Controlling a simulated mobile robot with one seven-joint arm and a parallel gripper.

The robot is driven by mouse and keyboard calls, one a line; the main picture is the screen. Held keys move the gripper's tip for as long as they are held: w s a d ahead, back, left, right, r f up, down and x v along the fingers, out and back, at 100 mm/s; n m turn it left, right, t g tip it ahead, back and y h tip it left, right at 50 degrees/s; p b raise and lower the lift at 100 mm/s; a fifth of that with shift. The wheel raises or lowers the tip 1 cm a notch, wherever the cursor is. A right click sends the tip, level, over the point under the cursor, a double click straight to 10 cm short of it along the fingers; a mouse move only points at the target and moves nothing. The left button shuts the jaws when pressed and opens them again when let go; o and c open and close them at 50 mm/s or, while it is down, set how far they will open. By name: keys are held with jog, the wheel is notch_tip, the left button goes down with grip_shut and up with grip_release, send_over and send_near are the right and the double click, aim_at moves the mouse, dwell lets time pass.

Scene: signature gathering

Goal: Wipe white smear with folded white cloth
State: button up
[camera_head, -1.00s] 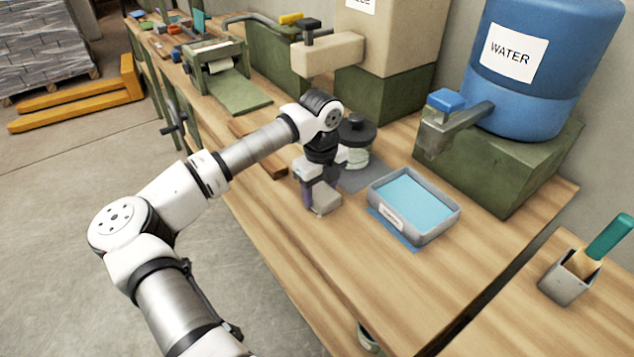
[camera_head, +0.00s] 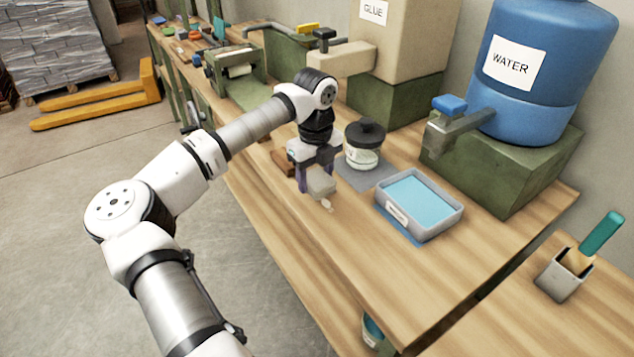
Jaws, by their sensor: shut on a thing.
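My gripper (camera_head: 315,176) is low over the wooden workbench (camera_head: 345,262), near its front edge. It is shut on the folded white cloth (camera_head: 321,186), a small pale block at the fingertips. I cannot tell whether the cloth touches the bench top. A small white smear (camera_head: 327,205) shows on the wood just in front of the cloth, toward the camera. Part of the smear may be hidden under the cloth.
A glass jar with a black lid (camera_head: 363,145) stands on a grey mat (camera_head: 368,178) close right of my gripper. A grey tray of blue liquid (camera_head: 447,224) sits further right. A blue water barrel (camera_head: 545,75) and a glue dispenser (camera_head: 412,50) stand behind. Bare bench lies in front.

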jog(key=shift+r+p, duration=0.45)
jog(key=shift+r, duration=0.8)
